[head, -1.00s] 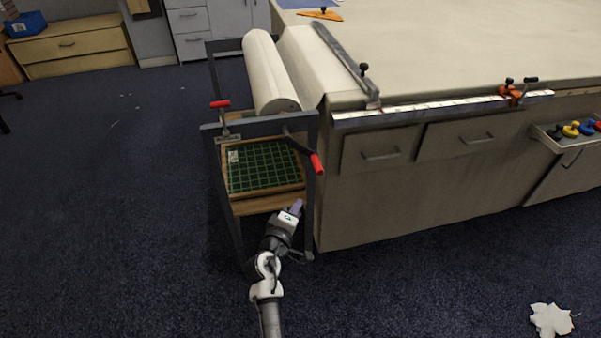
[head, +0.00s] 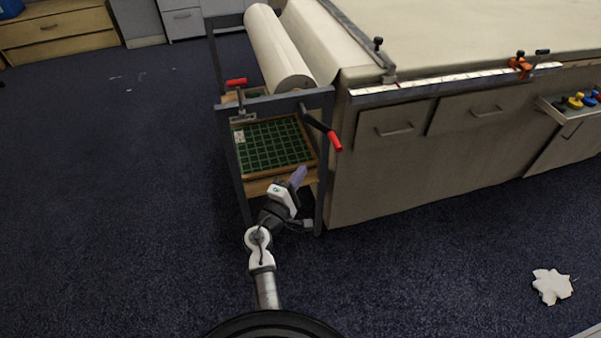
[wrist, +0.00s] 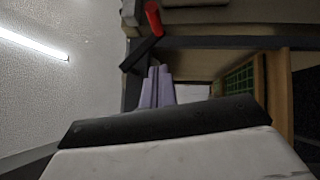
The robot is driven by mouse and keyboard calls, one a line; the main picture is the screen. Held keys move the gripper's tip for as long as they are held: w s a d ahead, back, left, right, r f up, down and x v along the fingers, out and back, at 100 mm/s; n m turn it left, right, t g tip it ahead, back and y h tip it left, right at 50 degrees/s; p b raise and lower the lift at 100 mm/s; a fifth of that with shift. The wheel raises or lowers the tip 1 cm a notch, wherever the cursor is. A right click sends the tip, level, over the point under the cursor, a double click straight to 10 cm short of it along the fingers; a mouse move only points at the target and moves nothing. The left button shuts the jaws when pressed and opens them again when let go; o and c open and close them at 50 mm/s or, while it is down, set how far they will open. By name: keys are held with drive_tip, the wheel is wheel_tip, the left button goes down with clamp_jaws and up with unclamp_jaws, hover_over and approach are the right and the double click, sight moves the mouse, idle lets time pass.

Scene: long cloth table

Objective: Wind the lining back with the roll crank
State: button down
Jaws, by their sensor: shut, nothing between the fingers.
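The roll of pale lining (head: 275,45) lies in a dark metal stand (head: 270,100) at the left end of the table. Its cloth runs from the roll onto the table top. The roll crank (head: 320,126) is a dark arm with a red handle (head: 334,141), sloping down to the right from the stand's near bar. My gripper (head: 299,176) is shut and empty, below and a little left of the red handle, apart from it. In the wrist view the purple fingertips (wrist: 157,88) are together, with the red handle (wrist: 153,19) beyond them.
A red-handled clamp (head: 238,92) sits on the stand's near left. A green gridded board (head: 270,145) lies on the stand's wooden shelf. The table's drawer front (head: 400,170) is close on the right. A metal bar (head: 350,35) lies across the cloth. Floor at left is clear.

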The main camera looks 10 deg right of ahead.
sight(320, 127)
drive_tip(key=w+d+r+p, duration=0.2)
drive_tip(key=w+d, duration=0.3)
drive_tip(key=d, duration=0.3)
drive_tip(key=shift+d+p, duration=0.2)
drive_tip(key=shift+p, duration=0.25)
drive_tip(key=shift+d+f+b, duration=0.15)
drive_tip(key=shift+d+b, duration=0.05)
drive_tip(key=shift+b, duration=0.8)
drive_tip(key=shift+d+n+b, duration=0.15)
drive_tip(key=shift+n+b, duration=0.15)
drive_tip(key=shift+b, duration=0.25)
drive_tip(key=shift+d+t+h+b, duration=0.1)
drive_tip(key=shift+t+h+b, duration=0.2)
drive_tip(key=shift+b, duration=0.15)
